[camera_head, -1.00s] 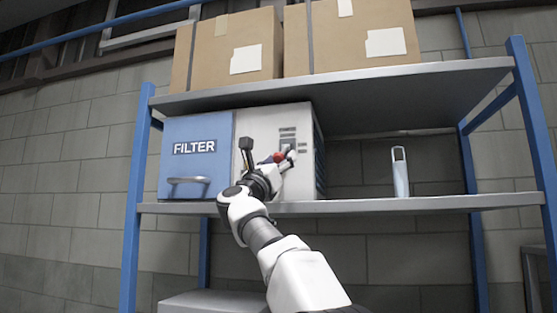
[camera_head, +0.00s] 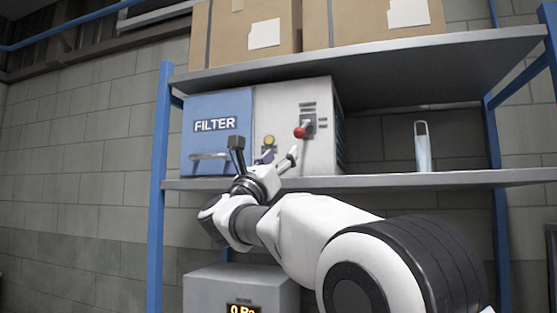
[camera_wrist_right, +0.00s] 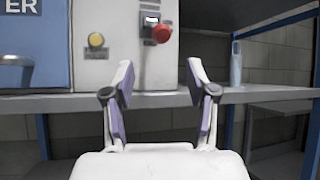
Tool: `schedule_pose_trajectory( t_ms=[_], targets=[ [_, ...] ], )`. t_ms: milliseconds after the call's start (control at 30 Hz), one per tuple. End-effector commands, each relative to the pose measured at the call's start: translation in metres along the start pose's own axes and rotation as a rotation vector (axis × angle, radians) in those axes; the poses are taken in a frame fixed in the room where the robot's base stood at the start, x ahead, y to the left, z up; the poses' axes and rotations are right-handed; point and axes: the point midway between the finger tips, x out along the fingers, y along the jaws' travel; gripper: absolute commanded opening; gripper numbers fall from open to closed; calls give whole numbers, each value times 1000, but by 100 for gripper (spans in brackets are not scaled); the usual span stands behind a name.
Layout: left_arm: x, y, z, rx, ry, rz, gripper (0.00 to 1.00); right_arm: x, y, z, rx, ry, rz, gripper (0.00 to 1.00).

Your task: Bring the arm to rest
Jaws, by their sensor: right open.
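My right arm reaches in from the lower right of the head view, and its gripper (camera_head: 265,150) is in front of the filter box (camera_head: 222,108). The gripper is open and empty, its two fingers spread apart in the right wrist view (camera_wrist_right: 160,95). The box has a blue door marked FILTER and a pale panel. A red-knobbed lever (camera_head: 300,132) sits on that panel, and it also shows in the wrist view (camera_wrist_right: 161,33), beyond the fingers. A yellow button (camera_wrist_right: 96,40) is left of it. My left gripper is not in view.
The box stands on the middle board of a blue-posted shelf (camera_head: 430,180). A pale bottle-like object (camera_head: 423,150) stands to the right on that board. Cardboard boxes (camera_head: 375,22) sit on the upper board. A grey unit with a lit display (camera_head: 243,309) is below.

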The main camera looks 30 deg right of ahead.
Motion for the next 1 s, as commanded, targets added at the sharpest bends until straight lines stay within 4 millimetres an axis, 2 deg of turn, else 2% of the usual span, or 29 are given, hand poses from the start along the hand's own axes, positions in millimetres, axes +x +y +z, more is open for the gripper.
schedule_pose_trajectory(
  t_ms=[100, 533, 667, 767, 867, 900, 967, 1000],
  targets=[
    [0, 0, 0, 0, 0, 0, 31, -6, 0, 0, -2, 0, -1, 57],
    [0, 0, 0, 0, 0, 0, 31, -6, 0, -1, -1, 1, -1, 57],
    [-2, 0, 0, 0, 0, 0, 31, -10, 12, -16, -22, 13, 15, 57],
    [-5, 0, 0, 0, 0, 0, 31, -22, 43, -60, -77, 51, 55, 57],
    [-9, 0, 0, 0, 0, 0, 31, -47, 79, -133, -175, 113, 123, 57],
    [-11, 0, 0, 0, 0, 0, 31, -61, 92, -165, -224, 137, 158, 57],
    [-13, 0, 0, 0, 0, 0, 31, -86, 108, -212, -303, 167, 218, 57],
    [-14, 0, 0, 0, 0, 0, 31, -104, 117, -243, -356, 185, 264, 57]
  ],
)
